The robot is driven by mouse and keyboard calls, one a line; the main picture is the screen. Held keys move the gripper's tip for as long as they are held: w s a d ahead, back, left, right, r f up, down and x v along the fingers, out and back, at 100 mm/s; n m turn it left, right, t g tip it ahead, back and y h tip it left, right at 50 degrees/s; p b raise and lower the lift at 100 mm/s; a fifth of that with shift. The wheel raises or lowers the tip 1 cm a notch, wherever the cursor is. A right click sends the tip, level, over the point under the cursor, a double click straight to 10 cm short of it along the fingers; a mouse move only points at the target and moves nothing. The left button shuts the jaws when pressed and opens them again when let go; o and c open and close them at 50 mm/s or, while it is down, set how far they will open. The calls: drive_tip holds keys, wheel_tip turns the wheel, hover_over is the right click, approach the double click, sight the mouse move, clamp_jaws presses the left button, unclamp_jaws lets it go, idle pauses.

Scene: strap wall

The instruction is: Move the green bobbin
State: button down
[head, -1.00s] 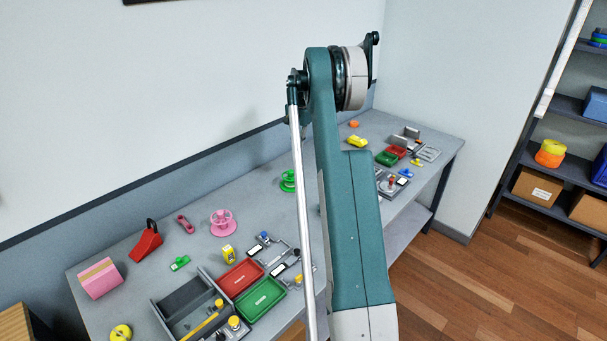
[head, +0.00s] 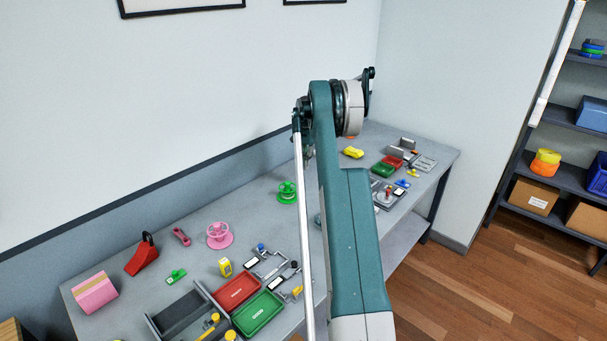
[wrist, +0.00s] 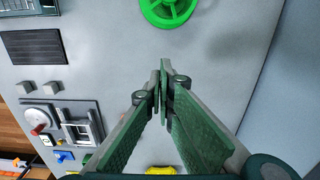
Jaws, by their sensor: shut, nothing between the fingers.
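The green bobbin (head: 287,191) stands on the grey table (head: 200,279) near the wall side, left of my arm in the head view. In the wrist view the green bobbin (wrist: 168,10) is at the top edge, partly cut off, showing its round spoked flange. My gripper (wrist: 163,68) is shut and empty, with its fingertips a little below the bobbin in that picture and apart from it. In the head view my gripper is hidden behind my arm.
A pink bobbin (head: 219,235) and a red tool (head: 142,257) stand left on the table. Red (head: 239,289) and green (head: 258,312) trays lie in front. A yellow thing (head: 353,153) and small fixtures (head: 388,196) are at the far right. Bare table surrounds the green bobbin.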

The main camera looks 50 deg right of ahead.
wheel_tip(320, 180, down, 9)
drive_tip(key=shift+f, duration=0.1)
drive_tip(key=shift+a+f, duration=0.15)
drive_tip(key=shift+f, duration=0.1)
drive_tip(key=shift+a+r, duration=0.1)
drive_tip(key=shift+a, duration=1.75)
drive_tip(key=shift+a, duration=0.1)
drive_tip(key=a+b, duration=0.4)
drive_tip(key=a, duration=1.6)
drive_tip(key=shift+a, duration=0.1)
